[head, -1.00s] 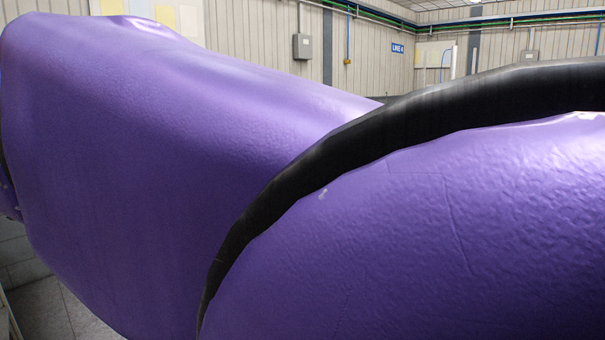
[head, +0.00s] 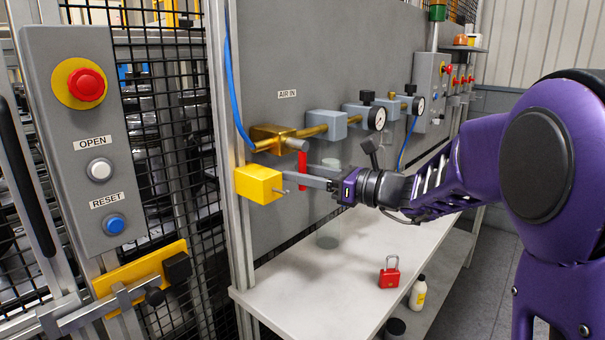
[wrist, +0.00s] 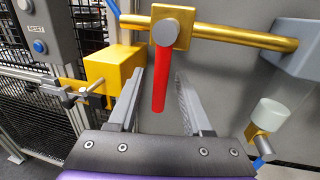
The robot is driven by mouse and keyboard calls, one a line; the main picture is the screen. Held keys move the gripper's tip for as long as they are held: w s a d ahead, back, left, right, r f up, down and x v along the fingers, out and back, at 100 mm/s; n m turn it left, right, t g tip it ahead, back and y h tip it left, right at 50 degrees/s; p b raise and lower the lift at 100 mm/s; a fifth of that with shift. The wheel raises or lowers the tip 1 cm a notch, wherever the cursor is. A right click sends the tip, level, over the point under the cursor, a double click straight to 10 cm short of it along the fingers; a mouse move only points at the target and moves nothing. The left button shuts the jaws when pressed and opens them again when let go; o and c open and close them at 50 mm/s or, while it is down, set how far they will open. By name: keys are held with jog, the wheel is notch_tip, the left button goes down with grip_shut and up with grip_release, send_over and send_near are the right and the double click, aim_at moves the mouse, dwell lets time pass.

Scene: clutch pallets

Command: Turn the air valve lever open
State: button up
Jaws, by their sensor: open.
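The air valve is a brass block (head: 272,138) on a brass pipe, below the "AIR IN" label. Its red lever (head: 302,172) hangs straight down, across the line of the pipe. In the wrist view the lever (wrist: 160,88) hangs from a grey round hub in front of the brass valve (wrist: 183,28). My gripper (head: 297,176) is open at the lever, reaching in from the right. In the wrist view its fingers (wrist: 160,76) stand either side of the lever's lower part, with a visible gap on each side. Whether the fingertips overlap the lever in depth is hard to tell.
A yellow block (head: 259,184) sits left of my fingers, close by. A grey regulator (head: 326,125) and gauges follow along the pipe. A blue hose (head: 232,85) runs down to the valve.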

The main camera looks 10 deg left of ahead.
grip_shut()
dwell(1.4)
